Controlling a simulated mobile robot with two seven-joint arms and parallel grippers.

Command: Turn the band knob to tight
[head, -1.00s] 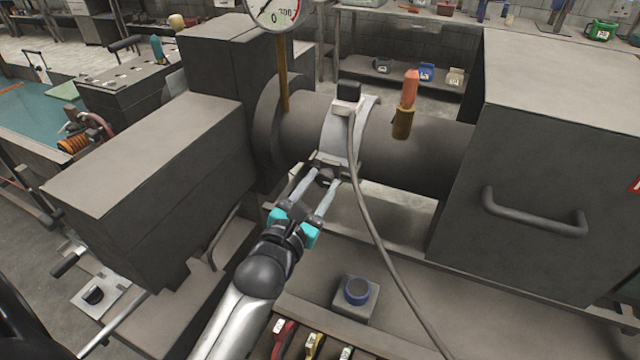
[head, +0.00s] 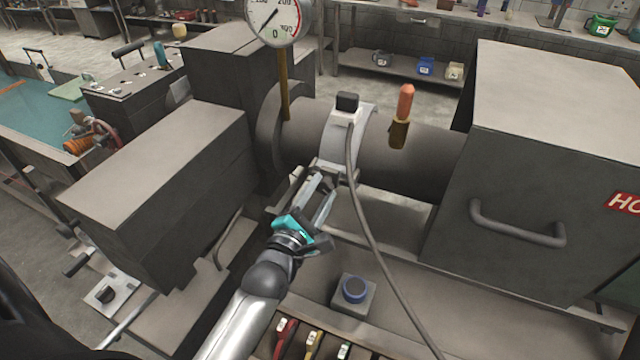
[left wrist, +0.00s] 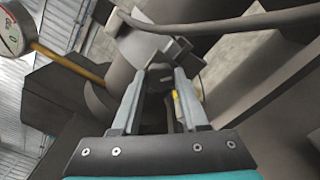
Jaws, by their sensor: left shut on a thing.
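The pale metal band (head: 343,140) wraps around the dark horizontal tube (head: 415,160), with a small black block on its top. The band knob (left wrist: 160,71) is a small dark piece at the band's lower front, seen between my fingertips in the left wrist view. In the head view it is mostly hidden by the fingers. My left gripper (head: 327,174) reaches up from below and is shut on the band knob. The left wrist view also shows both fingers (left wrist: 160,82) on either side of it. My right gripper is not in view.
A grey cable (head: 366,230) hangs from the band, close to my left gripper. A dial gauge (head: 276,18) on a brass stem and an orange-topped fitting (head: 402,115) stand on the tube. A large box with a handle (head: 517,228) is at right. A blue button (head: 354,289) sits below.

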